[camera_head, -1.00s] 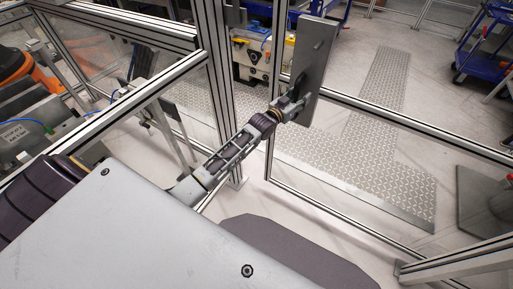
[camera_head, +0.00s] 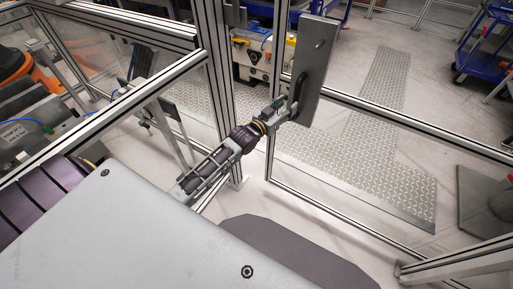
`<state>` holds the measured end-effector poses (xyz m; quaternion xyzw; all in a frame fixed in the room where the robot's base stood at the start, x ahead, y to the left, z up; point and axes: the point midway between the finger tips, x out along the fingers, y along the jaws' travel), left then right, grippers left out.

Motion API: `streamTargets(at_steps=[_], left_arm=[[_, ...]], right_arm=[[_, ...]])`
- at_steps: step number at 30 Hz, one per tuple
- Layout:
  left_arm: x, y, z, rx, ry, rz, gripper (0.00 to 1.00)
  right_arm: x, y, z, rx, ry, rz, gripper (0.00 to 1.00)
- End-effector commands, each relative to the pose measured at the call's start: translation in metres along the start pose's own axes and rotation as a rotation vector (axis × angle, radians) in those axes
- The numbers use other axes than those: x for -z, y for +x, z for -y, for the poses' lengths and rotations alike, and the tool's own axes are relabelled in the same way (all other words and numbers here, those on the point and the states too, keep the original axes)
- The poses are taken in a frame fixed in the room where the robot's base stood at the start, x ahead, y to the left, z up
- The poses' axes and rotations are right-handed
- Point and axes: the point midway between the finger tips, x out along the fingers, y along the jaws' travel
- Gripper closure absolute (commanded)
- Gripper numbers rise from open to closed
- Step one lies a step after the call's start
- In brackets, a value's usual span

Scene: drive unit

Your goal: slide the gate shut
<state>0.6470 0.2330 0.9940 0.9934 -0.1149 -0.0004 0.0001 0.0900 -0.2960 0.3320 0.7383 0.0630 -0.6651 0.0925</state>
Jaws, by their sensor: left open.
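The gate (camera_head: 405,118) is an aluminium-profile frame with clear panels, right of centre. A grey plate (camera_head: 318,62) with a dark handle (camera_head: 299,88) is mounted near its left upright. A gap shows between that upright and the fixed post (camera_head: 216,85) to its left. My left gripper (camera_head: 284,107) is open beside the lower part of the handle. Its fingertips are small in the picture, and I cannot tell whether they touch the handle. My right gripper is not in view.
Fence rails (camera_head: 120,115) run along the left, with an orange robot arm (camera_head: 18,62) behind them. A machine (camera_head: 262,58) stands beyond the gap. Tread-plate flooring (camera_head: 350,165) and a blue cart (camera_head: 485,45) lie beyond the gate. The floor before the gate looks clear.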

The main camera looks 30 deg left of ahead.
Motion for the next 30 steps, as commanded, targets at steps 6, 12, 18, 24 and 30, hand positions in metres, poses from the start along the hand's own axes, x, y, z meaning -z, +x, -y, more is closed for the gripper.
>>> streamTargets(at_steps=[6,12,18,24,30], left_arm=[[-0.001,-0.019,0.0,0.0,0.0,0.001,0.56],[-0.001,-0.035,0.0,0.0,0.0,0.0,0.56],[0.0,-0.05,0.0,0.0,0.0,0.0,0.56],[-0.014,-0.051,0.005,0.011,0.066,0.029,0.56],[-0.036,-0.05,0.014,0.024,0.085,0.067,0.56]], right_arm=[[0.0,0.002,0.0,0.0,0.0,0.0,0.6],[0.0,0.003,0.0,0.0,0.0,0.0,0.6],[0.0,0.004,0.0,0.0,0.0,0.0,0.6],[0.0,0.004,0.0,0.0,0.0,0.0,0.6],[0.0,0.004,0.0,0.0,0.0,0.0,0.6]])
